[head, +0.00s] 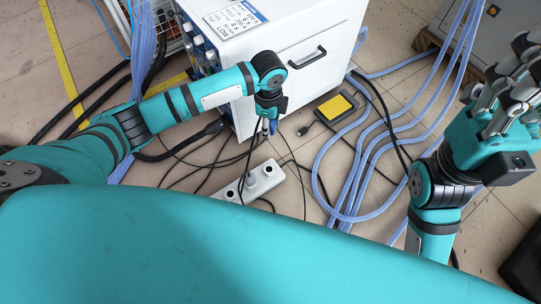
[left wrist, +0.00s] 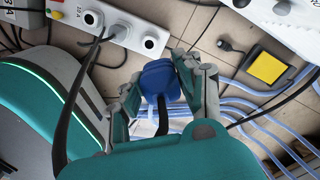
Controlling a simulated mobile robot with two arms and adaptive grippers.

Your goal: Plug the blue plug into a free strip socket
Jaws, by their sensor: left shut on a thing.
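The blue plug (left wrist: 160,80) is between the fingers of my left gripper (left wrist: 158,76), which is shut on it. In the head view my left gripper (head: 268,124) points down beside the white cabinet, above and behind the white power strip (head: 277,180). The strip also shows at the top left of the left wrist view (left wrist: 135,38), apart from the blue plug. A grey plug with a cable sits in its middle visible socket; the round sockets on either side look empty. My right gripper (head: 508,92) is at the right edge; its finger opening is unclear.
The white cabinet (head: 262,75) with a black handle stands behind the strip. A black and yellow pad (head: 336,107) lies on the floor to its right. Light-blue hoses (head: 375,150) curve across the right floor. Dark cables (head: 205,165) lie around the strip.

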